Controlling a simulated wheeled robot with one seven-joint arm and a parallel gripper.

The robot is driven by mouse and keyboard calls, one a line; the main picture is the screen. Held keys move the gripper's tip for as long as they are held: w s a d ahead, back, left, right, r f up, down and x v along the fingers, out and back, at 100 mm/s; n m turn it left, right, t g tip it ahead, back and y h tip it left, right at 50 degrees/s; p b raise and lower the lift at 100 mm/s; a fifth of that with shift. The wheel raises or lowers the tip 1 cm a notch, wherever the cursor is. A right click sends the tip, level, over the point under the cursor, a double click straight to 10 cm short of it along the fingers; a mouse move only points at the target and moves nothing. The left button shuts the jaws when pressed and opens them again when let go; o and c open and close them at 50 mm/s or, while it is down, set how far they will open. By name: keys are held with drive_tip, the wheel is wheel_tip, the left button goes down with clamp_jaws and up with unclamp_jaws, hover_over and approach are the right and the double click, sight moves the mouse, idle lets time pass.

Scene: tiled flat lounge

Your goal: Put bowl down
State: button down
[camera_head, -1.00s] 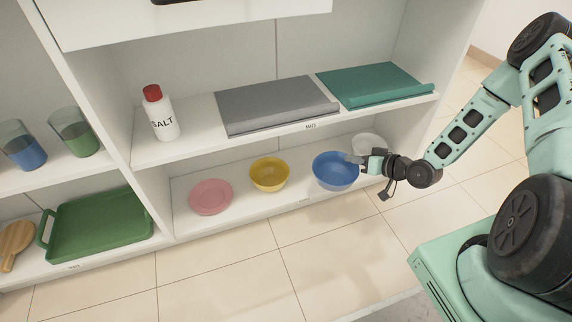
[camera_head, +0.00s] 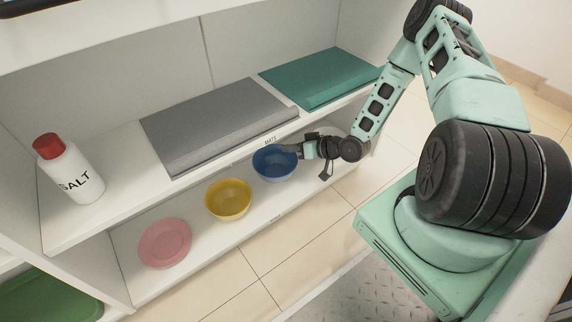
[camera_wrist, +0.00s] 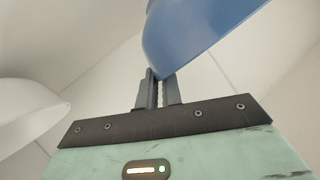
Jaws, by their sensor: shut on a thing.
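The blue bowl (camera_head: 274,164) is at the lower shelf on the right, upright in the head view. My gripper (camera_head: 297,150) is shut on its right rim. In the wrist view the blue bowl (camera_wrist: 195,32) fills the upper middle, and the fingers (camera_wrist: 158,88) meet at its edge. Whether the bowl's base touches the shelf cannot be told. The lower shelf (camera_head: 190,262) lies under the row of bowls.
A yellow bowl (camera_head: 228,199) and a pink bowl (camera_head: 165,243) stand left of the blue bowl. A white bowl (camera_wrist: 28,112) is close by in the wrist view. The upper shelf above holds a grey mat (camera_head: 215,120), a teal mat (camera_head: 318,78) and a salt bottle (camera_head: 70,170).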

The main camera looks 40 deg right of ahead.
sight(291, 157)
wheel_tip(291, 157, down, 4)
drive_tip(key=shift+f+b, duration=0.2)
drive_tip(key=shift+b, duration=0.95)
drive_tip(key=shift+r, duration=0.1)
drive_tip(key=c, duration=1.6)
unclamp_jaws()
drive_tip(key=shift+o, duration=0.2)
